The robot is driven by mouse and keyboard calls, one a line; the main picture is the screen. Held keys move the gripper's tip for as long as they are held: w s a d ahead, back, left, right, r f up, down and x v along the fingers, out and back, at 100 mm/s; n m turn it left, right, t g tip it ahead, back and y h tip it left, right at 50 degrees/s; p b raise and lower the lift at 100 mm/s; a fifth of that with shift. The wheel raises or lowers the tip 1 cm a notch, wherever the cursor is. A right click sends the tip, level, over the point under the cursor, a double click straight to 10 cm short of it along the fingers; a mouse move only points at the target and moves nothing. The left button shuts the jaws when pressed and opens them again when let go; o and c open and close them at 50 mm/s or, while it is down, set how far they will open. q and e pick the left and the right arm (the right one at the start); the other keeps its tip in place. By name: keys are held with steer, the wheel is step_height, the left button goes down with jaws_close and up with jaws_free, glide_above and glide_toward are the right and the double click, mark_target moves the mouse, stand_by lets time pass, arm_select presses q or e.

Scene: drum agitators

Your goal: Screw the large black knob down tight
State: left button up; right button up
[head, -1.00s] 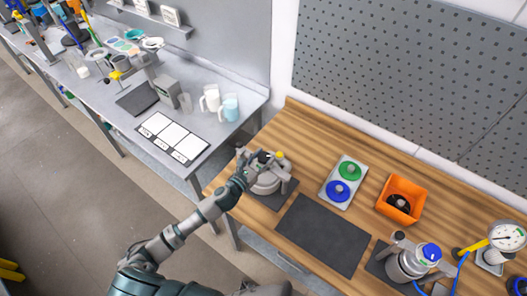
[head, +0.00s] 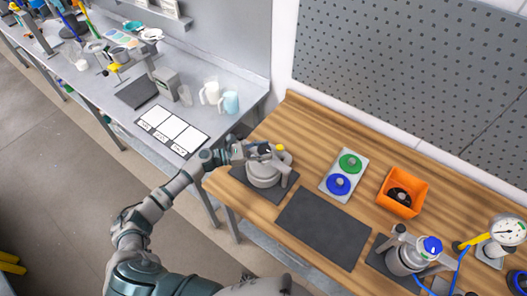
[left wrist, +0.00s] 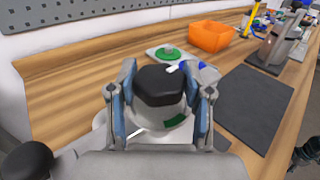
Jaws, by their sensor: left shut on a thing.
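The large black knob (left wrist: 160,85) is faceted and sits in the middle of the left wrist view, between the two fingers of my left gripper (left wrist: 160,100). The gripper is shut on it, with one finger at each side. In the head view my left gripper (head: 257,151) is at the top of a light grey drum vessel (head: 264,174). The hand hides most of the knob there. My right gripper is not in view.
The vessel stands on a dark mat (head: 239,174) at the bench's left end. To its right are an empty dark mat (head: 323,228), a tray (head: 343,174) with green and blue knobs, an orange bin (head: 403,190) and a second vessel (head: 405,257) with a blue cap.

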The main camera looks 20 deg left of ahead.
arm_select(q)
steer(key=shift+w+r+g, duration=0.1)
steer(key=shift+r+g, duration=0.05)
steer(key=shift+g, duration=0.15)
steer(key=o, duration=1.2)
steer(key=v, duration=1.2)
steer(key=shift+a+f, duration=0.1)
steer(key=shift+f, duration=0.2)
